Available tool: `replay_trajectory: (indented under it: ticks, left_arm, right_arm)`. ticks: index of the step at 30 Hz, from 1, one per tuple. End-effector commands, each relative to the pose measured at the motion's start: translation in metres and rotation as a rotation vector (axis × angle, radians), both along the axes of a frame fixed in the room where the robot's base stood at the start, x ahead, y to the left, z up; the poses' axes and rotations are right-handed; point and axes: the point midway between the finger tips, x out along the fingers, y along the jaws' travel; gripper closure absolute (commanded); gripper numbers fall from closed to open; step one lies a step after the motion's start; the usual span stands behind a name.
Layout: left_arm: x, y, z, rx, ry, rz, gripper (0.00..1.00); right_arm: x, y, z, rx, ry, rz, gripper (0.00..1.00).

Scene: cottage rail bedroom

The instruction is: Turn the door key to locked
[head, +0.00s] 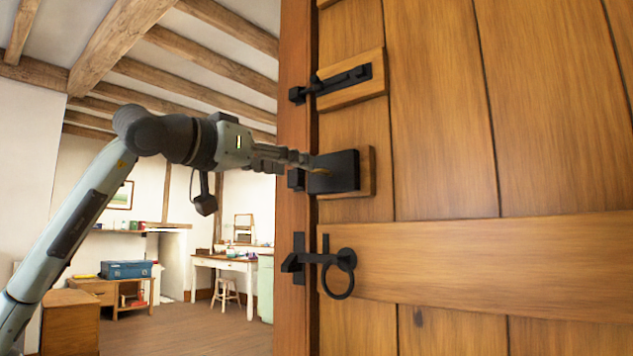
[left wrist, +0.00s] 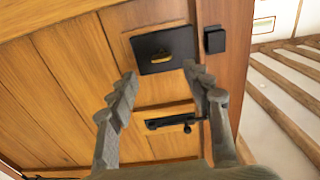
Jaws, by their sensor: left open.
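The black lock box (head: 343,165) sits on a wooden block on the plank door. It also shows at the top middle of the left wrist view (left wrist: 150,43). The small brass key (left wrist: 163,57) is in its face, its bow lying roughly across the wrist picture. In the head view, only a bit of brass (head: 321,170) shows by the fingertips. My left gripper (head: 308,161) is at the lock. In the wrist view its open, empty fingers (left wrist: 160,72) stand on either side of the key line, apparently short of the key. My right gripper is out of view.
A black sliding bolt (head: 343,80) is above the lock, and a ring-handled latch (head: 337,272) is below. The black keeper (left wrist: 215,39) is on the frame beside the lock. A desk (head: 224,264) and blue toolbox (head: 126,269) stand far behind in the room.

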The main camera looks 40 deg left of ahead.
Motion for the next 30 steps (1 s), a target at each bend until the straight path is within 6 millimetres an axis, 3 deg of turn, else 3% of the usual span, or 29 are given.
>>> replay_trajectory:
  ticks: [15, 26, 30]
  left_arm:
    - [0.067, -0.003, 0.001, 0.007, 0.0, 0.007, 0.5]
    - [0.076, -0.004, 0.001, 0.007, -0.001, 0.007, 0.5]
    - [0.076, -0.004, 0.001, 0.007, -0.001, 0.007, 0.64]
  right_arm:
    - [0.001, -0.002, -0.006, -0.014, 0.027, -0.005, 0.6]
    - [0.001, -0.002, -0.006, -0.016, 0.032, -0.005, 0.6]
    - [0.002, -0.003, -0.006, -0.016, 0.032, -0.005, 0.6]
